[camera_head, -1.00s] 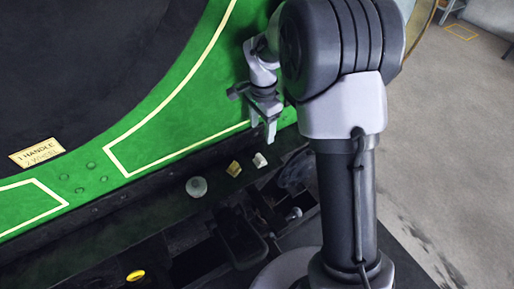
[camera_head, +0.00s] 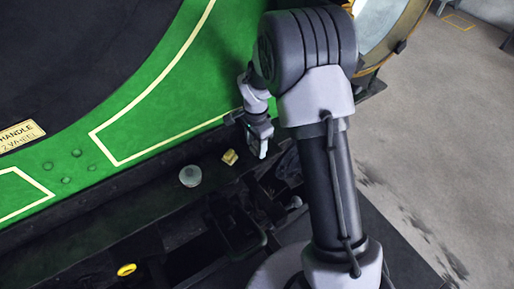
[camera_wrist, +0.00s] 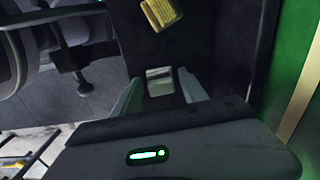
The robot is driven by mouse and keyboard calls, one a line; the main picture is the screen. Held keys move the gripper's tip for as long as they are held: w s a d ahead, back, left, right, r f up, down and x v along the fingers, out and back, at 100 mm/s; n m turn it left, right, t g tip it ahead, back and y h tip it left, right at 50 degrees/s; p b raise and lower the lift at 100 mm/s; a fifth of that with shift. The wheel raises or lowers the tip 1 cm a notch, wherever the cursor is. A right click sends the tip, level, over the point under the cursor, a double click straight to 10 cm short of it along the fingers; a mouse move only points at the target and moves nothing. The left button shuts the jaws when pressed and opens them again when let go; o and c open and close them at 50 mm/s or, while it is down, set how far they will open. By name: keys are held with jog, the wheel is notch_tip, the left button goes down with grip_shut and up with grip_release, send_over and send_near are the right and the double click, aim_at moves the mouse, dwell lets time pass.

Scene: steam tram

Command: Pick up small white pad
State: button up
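The small white pad (camera_wrist: 160,82) lies on a dark ledge and shows in the wrist view. It sits between the two pale fingers of my gripper (camera_wrist: 158,77), with dark space showing on each side of it. The gripper is open, and I cannot tell how far above the ledge the fingertips are. In the head view my gripper (camera_head: 262,148) points down at the ledge beside the green panel, and it hides the pad there.
A yellow block (camera_head: 230,157) lies just left of the gripper, also in the wrist view (camera_wrist: 161,13). A grey round piece (camera_head: 190,176) stands further left on the ledge. The green panel (camera_head: 165,125) rises behind. A yellow ring (camera_head: 127,270) lies at lower left.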

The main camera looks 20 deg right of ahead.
aim_at(256, 145)
grip_shut()
jog(key=shift+r, duration=0.1)
jog(key=shift+r, duration=0.3)
jog(key=r+p, duration=0.1)
jog(key=r, duration=0.2)
jog(key=shift+s+p, duration=0.2)
jog(key=shift+p, duration=0.1)
jog(key=s+r+p, duration=0.1)
jog(key=s, duration=1.4)
jog(key=shift+s, duration=0.3)
jog(key=shift+r, duration=0.1)
